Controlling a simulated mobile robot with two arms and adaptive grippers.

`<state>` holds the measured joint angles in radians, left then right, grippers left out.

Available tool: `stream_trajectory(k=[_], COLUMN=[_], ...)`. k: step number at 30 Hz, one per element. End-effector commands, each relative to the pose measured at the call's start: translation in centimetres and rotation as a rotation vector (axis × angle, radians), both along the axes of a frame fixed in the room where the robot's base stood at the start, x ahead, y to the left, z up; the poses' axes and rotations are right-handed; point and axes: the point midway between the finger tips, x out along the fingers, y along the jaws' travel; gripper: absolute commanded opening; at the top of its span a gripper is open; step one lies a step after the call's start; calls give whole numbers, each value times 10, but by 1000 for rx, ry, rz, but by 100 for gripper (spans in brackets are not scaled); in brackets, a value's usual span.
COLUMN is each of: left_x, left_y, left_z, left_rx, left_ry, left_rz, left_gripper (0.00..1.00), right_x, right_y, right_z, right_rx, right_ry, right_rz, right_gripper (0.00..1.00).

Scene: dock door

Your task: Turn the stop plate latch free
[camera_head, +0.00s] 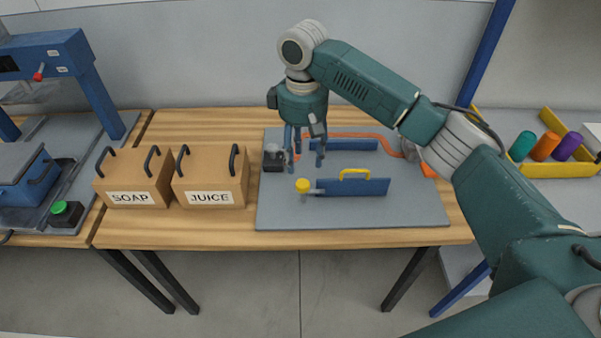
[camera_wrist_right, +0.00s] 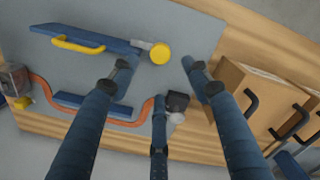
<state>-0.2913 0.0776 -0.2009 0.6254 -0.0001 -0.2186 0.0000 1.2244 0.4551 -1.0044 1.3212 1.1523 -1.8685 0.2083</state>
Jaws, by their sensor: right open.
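The stop plate is a blue bar (camera_head: 365,188) with a yellow handle (camera_head: 355,174), standing on a grey mat (camera_head: 400,212). At its left end is the latch, a short grey arm with a round yellow knob (camera_head: 302,186). My right gripper (camera_head: 306,158) points down above the mat, behind the knob in the head view, with its fingers spread and empty. In the right wrist view the yellow knob (camera_wrist_right: 160,53) lies just beyond the open fingers (camera_wrist_right: 160,76), apart from them. The blue plate (camera_wrist_right: 72,36) runs to the upper left there. My left gripper is not in view.
Cardboard boxes marked SOAP (camera_head: 131,178) and JUICE (camera_head: 210,178) stand left of the mat. A black block (camera_head: 273,161), a rear blue bar (camera_head: 347,145) and an orange hose (camera_head: 370,136) lie behind the plate. The mat's front is clear.

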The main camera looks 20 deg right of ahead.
Motion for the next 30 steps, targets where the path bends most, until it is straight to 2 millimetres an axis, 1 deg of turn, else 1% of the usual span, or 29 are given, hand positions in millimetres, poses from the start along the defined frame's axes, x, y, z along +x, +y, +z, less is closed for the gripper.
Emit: stream_trajectory(k=[1,6,9,12,16,20,26,27,29,30], left_x=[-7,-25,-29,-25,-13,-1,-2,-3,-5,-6], left_y=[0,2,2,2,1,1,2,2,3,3], left_z=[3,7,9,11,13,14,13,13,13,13], left_rx=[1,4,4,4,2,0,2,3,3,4], left_ry=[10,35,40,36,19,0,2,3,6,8], left_rz=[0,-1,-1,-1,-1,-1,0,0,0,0], left_gripper=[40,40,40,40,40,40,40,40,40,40], right_x=[-2,-1,-1,-1,-1,0,0,0,0,0], right_y=[-1,-1,-1,0,0,0,0,0,0,0], right_z=[-9,-42,-60,-73,-83,-87,-87,-87,-87,-87], right_rx=[-2,-1,-1,0,0,0,0,0,0,0], right_ry=[5,3,3,1,0,-2,-2,-2,-2,-2], right_rz=[0,-1,-1,0,0,1,1,1,1,1], right_gripper=[48,48,48,48,48,48,48,40,28,20])
